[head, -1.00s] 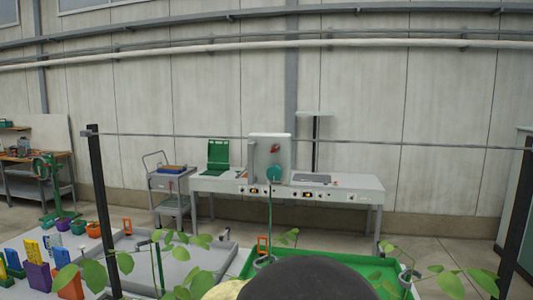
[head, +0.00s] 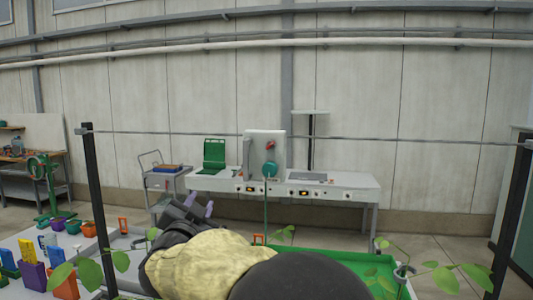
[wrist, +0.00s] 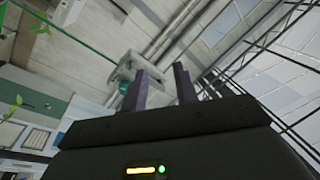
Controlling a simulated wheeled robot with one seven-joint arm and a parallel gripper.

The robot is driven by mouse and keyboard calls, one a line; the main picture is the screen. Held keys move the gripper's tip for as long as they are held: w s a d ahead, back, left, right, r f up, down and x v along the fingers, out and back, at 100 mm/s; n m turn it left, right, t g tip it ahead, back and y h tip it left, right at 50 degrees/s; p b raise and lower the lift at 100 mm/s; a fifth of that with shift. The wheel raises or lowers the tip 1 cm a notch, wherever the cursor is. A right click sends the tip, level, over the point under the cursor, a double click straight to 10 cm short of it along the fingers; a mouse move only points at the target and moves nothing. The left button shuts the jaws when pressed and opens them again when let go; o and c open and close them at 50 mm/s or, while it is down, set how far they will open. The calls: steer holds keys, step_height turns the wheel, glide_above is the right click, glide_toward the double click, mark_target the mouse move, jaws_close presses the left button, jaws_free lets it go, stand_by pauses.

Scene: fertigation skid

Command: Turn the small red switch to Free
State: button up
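A small red switch (head: 270,145) sits on the front of a pale upright panel box (head: 252,150) on the long bench. It is too small to read its setting or any label. A round teal knob (head: 270,169) is below it. My gripper (head: 199,202) is raised at the lower left of the head view, well short of the bench. In the wrist view its two purple fingers (wrist: 162,72) stand apart with nothing between them. The panel box (wrist: 127,66) shows tilted behind the left finger there; the red switch cannot be made out.
The white bench (head: 350,182) carries a green open case (head: 214,155) and has small controls along its front. A grey cart (head: 163,182) stands left of it. A green tray (head: 340,262), leafy plants and a wire between dark posts (head: 99,210) lie between me and the bench.

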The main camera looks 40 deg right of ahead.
steer(key=s+d+r+m+g+h, duration=0.5)
steer(key=s+r+m+g+h, duration=0.1)
steer(key=m, duration=0.2)
steer(key=p, duration=0.7)
glide_toward(270, 146)
steer(key=x, duration=0.7)
steer(key=shift+r, duration=0.2)
steer(key=shift+w+d, duration=0.25)
steer(key=shift+d, duration=0.25)
jaws_close()
